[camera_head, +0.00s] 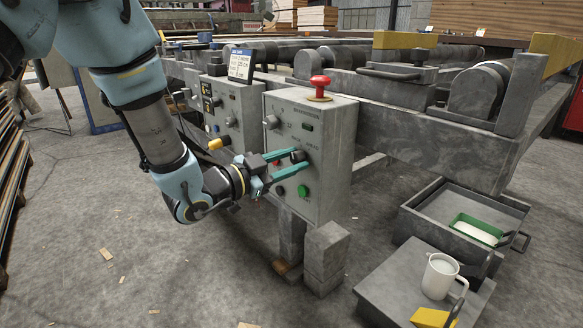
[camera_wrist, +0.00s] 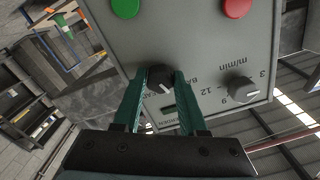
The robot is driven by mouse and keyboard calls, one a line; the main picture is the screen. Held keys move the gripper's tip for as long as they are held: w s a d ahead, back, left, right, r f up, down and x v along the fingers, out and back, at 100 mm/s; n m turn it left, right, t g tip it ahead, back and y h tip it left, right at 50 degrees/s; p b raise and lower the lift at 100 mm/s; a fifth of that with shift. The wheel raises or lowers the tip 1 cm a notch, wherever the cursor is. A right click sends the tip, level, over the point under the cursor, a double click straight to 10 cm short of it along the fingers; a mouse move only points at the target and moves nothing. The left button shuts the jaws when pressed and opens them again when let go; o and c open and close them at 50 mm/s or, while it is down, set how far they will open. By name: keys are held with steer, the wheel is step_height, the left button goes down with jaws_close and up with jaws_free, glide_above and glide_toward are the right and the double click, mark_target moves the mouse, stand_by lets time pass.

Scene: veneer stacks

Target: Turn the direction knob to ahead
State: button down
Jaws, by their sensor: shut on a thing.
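The direction knob (camera_wrist: 160,79) is a dark round knob on the grey control box (camera_head: 334,160). In the wrist view it sits between the two green fingers of my gripper (camera_wrist: 158,76), which are shut on it. A white mark on the knob points toward the lower right of that view. Lettering beside the knob is upside down and partly hidden by the fingers. In the head view my gripper (camera_head: 303,158) reaches the box face from the left, with the dark knob (camera_head: 297,156) between the fingertips.
A speed knob (camera_wrist: 242,90) with numbers and "m/min" is close by. A green button (camera_wrist: 125,8) and a red button (camera_wrist: 237,8) are near the fingers. A red mushroom button (camera_head: 320,84) tops the box. A second control box (camera_head: 236,115) stands left.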

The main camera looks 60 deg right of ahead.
steer(key=m+b, duration=0.5)
steer(key=shift+f+m+b, duration=0.3)
steer(key=m+b, duration=0.3)
steer(key=b, duration=0.1)
steer(key=shift+r+m, duration=0.1)
steer(key=shift+m, duration=0.3)
steer(key=shift+r+m+b, duration=0.1)
steer(key=shift+m+b, duration=0.8)
steer(key=shift+b, duration=0.1)
steer(key=shift+r, duration=0.1)
steer(key=shift+c, duration=2.3)
jaws_free()
steer(key=p+v, duration=0.2)
steer(key=v, duration=0.8)
steer(key=shift+w+a, duration=0.15)
steer(key=shift+a, duration=0.25)
